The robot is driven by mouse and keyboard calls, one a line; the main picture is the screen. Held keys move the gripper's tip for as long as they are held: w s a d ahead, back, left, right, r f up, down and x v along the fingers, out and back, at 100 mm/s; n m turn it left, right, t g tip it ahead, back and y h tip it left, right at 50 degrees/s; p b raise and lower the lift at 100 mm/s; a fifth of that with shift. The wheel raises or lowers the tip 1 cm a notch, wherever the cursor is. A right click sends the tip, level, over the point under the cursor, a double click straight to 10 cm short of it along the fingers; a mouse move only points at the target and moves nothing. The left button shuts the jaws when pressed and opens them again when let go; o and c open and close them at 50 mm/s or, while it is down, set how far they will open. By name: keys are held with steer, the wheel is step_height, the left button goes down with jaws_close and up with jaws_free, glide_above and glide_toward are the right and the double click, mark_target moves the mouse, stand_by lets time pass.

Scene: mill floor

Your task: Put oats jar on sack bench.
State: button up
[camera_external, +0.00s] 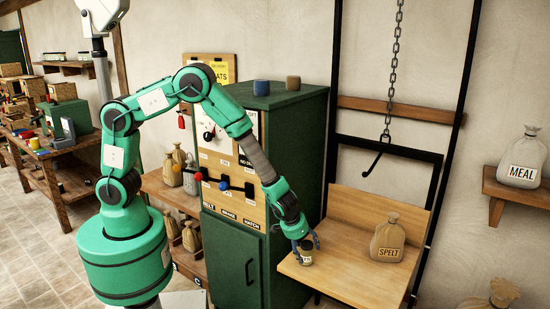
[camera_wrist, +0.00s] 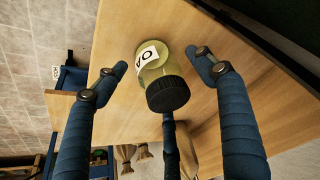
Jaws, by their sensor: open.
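The oats jar (camera_external: 306,258) is at the left front part of the wooden sack bench (camera_external: 345,276) and appears to stand on its seat. In the wrist view the jar (camera_wrist: 152,58) shows yellowish glass, a black lid (camera_wrist: 168,95) and a white label with the letters "OA" visible. My gripper (camera_external: 304,243) is above the jar in the external view, its fingers reaching down around it. In the wrist view my gripper (camera_wrist: 162,60) is open, with a finger on each side of the jar and gaps between. The bench (camera_wrist: 200,110) fills much of that view.
A sack marked SPELT (camera_external: 388,240) stands on the bench to the right of the jar. A hook (camera_external: 376,155) on a chain hangs above the bench. The green cabinet (camera_external: 285,190) stands close on the left. A MEAL sack (camera_external: 522,160) sits on a shelf at right.

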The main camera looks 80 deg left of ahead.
steer(key=shift+x, duration=1.45)
steer(key=shift+c, duration=0.6)
steer(key=c, duration=1.3)
steer(key=shift+c, duration=0.2)
steer(key=shift+r, duration=0.15)
steer(key=shift+w+r+p, duration=0.1)
steer(key=shift+r+p, duration=0.2)
steer(key=shift+r, duration=1.45)
steer(key=shift+s+a+r+b, duration=0.2)
steer(key=shift+s+a+b, duration=0.05)
steer(key=shift+s, duration=2.45)
steer(key=shift+s+a+r+b, duration=0.2)
steer(key=shift+s, duration=2.45)
steer(key=shift+s+a+r+b, duration=0.2)
steer(key=shift+s+a+b, duration=0.05)
steer(key=shift+s, duration=2.45)
steer(key=shift+c, duration=0.2)
